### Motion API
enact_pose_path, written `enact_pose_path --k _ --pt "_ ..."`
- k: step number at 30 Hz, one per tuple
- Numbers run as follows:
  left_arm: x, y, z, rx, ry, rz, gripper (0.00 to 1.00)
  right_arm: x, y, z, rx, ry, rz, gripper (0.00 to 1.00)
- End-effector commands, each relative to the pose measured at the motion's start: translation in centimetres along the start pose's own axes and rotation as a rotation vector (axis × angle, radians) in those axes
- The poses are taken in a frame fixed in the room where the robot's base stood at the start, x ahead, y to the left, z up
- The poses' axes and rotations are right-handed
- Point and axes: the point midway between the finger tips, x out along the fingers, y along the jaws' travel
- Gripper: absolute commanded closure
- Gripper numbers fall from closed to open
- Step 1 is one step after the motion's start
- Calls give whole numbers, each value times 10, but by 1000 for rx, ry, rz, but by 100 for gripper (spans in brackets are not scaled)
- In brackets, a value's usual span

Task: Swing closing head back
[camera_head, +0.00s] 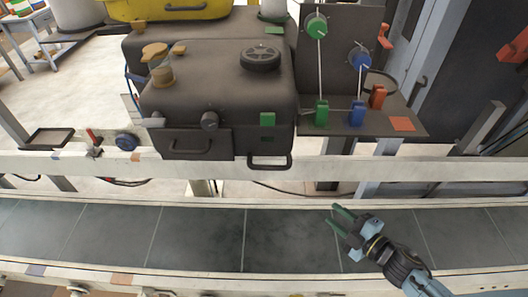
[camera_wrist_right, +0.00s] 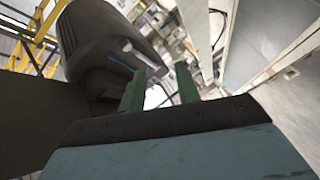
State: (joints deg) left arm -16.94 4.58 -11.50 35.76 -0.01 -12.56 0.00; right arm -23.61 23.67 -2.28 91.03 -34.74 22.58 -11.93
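My right gripper (camera_head: 334,215) is over the dark conveyor belt in the head view, its green fingers apart and nothing between them. In the right wrist view the same gripper (camera_wrist_right: 161,80) also shows spread, empty fingers. A dark grey rounded housing (camera_wrist_right: 92,42) stands just beyond the fingers on the left of that view; I cannot tell if it is the closing head. In the head view a dark grey machine body (camera_head: 225,95) with a black handle (camera_head: 269,162) stands behind the belt, apart from my gripper. I cannot surely pick out the closing head there. My left gripper is not in view.
The conveyor belt (camera_head: 200,238) runs across the front, with a pale rail (camera_head: 330,170) behind it. A dark panel and shelf with green (camera_head: 321,112) and blue (camera_head: 357,115) parts stand at the back right. The belt left of my gripper is clear.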

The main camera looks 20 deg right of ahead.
Motion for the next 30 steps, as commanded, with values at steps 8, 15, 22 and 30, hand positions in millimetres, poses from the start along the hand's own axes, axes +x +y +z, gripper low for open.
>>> enact_pose_path --k 8,15,22,30 --pt "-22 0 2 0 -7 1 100 -22 128 -139 -517 460 140 67" --pt "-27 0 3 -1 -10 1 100 -30 145 -174 -641 566 168 67" --pt "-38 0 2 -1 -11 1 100 1 146 -195 -639 565 172 67" --pt "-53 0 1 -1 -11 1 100 49 144 -226 -635 563 170 67"
